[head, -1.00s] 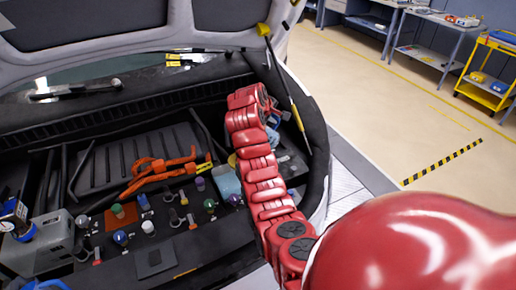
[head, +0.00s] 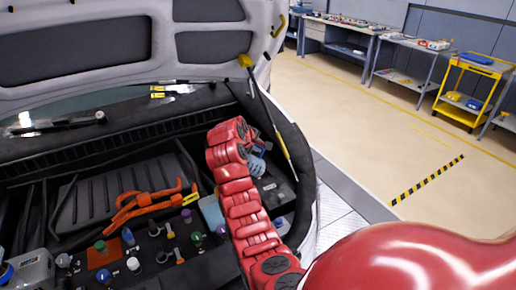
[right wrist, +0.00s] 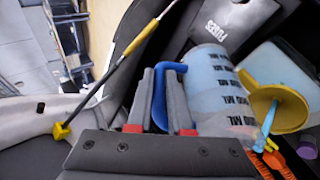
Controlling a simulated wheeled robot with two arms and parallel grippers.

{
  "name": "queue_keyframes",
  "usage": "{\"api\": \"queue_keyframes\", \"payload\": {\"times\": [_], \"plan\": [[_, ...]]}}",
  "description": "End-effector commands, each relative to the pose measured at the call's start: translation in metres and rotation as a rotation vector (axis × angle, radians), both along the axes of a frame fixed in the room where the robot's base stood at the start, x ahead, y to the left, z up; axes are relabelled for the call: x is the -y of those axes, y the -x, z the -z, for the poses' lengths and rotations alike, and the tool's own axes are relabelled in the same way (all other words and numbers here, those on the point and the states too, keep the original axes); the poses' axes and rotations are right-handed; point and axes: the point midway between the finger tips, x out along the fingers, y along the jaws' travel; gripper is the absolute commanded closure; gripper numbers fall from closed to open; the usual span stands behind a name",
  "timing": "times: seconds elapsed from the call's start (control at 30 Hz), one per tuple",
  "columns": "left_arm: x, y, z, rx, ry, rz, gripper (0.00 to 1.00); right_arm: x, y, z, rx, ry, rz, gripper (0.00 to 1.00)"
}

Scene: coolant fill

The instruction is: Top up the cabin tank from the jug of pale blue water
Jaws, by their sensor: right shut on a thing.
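The jug (right wrist: 212,88) is clear, with dark ML markings, pale blue water and a blue handle (right wrist: 160,88). My right gripper (right wrist: 164,108) is shut on that handle. In the head view a small part of the jug (head: 257,166) shows beside my red arm, which hides most of it and the gripper. A pale blue tank (right wrist: 278,70) stands just right of the jug in the right wrist view, and also shows left of my arm (head: 210,211). My left gripper is not seen.
A panel marked FUSES (right wrist: 233,18) lies behind the jug. Orange cables (head: 150,200) and several coloured caps (head: 133,264) fill the bay left of my arm. A yellow-ended prop rod (head: 268,112) slants to the right. The raised hood (head: 90,45) is above.

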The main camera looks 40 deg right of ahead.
Motion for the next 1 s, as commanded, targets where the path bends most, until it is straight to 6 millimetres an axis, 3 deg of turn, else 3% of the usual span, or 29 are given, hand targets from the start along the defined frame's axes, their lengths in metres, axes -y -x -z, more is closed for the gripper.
{"api": "queue_keyframes", "payload": {"times": [1.0], "plan": [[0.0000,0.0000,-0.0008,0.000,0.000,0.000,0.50,-0.0028,-0.0010,-0.0024,-0.007,0.051,0.000,1.00]]}}
